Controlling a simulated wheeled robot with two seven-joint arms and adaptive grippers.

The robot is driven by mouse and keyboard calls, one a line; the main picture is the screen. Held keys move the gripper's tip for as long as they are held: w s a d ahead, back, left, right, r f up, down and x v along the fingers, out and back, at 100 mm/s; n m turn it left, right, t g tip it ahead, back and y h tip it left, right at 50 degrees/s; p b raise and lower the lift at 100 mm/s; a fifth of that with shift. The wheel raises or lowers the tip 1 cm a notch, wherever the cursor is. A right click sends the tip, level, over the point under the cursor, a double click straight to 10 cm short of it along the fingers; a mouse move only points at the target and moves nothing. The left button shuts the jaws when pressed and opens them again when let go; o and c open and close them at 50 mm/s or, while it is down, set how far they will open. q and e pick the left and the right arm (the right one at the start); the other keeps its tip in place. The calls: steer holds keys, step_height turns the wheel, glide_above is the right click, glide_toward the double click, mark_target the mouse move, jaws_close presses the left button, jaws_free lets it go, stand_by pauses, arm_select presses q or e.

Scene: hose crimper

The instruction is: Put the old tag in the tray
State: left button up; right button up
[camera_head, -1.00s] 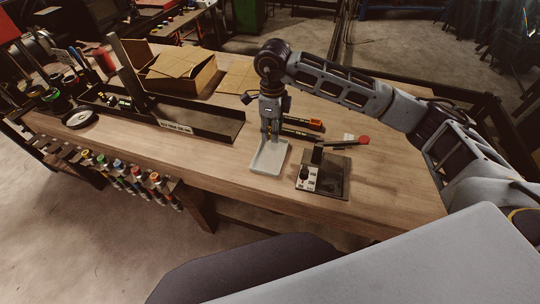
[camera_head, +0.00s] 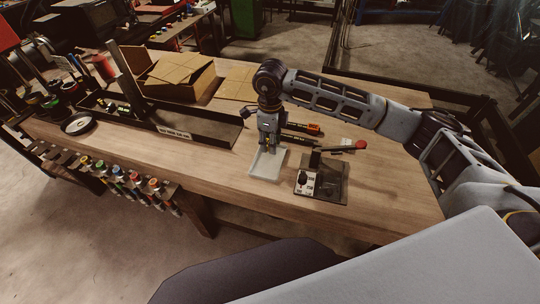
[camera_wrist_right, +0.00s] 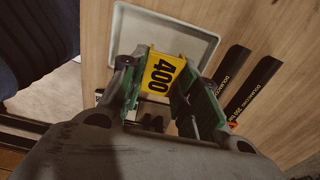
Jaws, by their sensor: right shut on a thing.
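A yellow tag (camera_wrist_right: 162,73) with "400" in black is between the green-sided fingers of my right gripper (camera_wrist_right: 152,92) in the right wrist view. The gripper is shut on it. The pale grey tray (camera_wrist_right: 202,42) lies beyond the tag there. In the head view my right gripper (camera_head: 268,148) points down over the back part of the tray (camera_head: 266,172). The tag is too small to make out in the head view. I cannot tell whether the tag touches the tray. My left gripper is not in view.
A dark crimper base with a red-ended lever (camera_head: 322,185) stands right of the tray. Dark marked tools (camera_head: 300,133) lie behind it. A long black trough (camera_head: 200,125) and a cardboard box (camera_head: 180,75) are at the left. Wood in front of the tray is clear.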

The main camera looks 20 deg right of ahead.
mark_target(270, 161)
step_height(270, 161, down, 3)
steer(key=shift+r+p, duration=0.1)
steer(key=shift+p, duration=0.2)
steer(key=shift+f, duration=0.25)
steer(key=shift+f+p, duration=0.45)
steer(key=shift+f, duration=1.45)
steer(key=shift+f, duration=0.15)
steer(key=o, duration=0.7)
steer(key=shift+r, duration=0.2)
